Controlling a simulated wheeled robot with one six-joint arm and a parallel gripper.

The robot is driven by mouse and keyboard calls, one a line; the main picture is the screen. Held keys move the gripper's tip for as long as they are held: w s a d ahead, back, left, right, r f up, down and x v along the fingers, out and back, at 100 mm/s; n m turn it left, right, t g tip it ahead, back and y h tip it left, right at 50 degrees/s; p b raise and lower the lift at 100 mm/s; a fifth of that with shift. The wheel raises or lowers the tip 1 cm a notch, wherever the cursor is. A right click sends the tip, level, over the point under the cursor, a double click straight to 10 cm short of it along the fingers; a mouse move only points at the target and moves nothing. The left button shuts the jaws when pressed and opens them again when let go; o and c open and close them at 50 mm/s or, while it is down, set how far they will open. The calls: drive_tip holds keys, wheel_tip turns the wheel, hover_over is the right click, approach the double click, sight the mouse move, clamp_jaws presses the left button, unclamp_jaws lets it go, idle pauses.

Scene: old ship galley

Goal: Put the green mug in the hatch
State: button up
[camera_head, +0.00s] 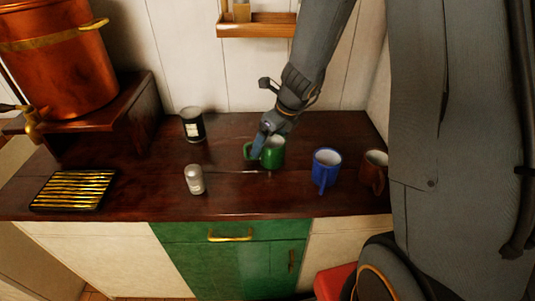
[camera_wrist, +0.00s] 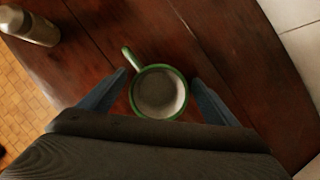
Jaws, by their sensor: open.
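The green mug (camera_head: 272,152) stands upright on the dark wooden counter, near its middle. In the wrist view the green mug (camera_wrist: 160,68) is seen from above, its rim green, its inside pale and its handle pointing up and left. My gripper (camera_head: 263,142) is over the mug with its blue fingers pointing down. In the wrist view my gripper (camera_wrist: 159,97) is open, one finger on each side of the mug, and I cannot tell whether they touch it. Below the counter is a green cupboard front (camera_head: 232,265) with a brass handle, closed; no other hatch is evident.
A blue mug (camera_head: 325,170) and a brown mug (camera_head: 373,174) stand to the right. A pale shaker (camera_head: 194,180) and a dark labelled can (camera_head: 192,125) stand to the left. A slatted rack (camera_head: 74,190) and a copper pot (camera_head: 62,62) are farther left.

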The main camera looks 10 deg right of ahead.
drive_tip(key=shift+r, duration=0.15)
drive_tip(key=c, duration=1.4)
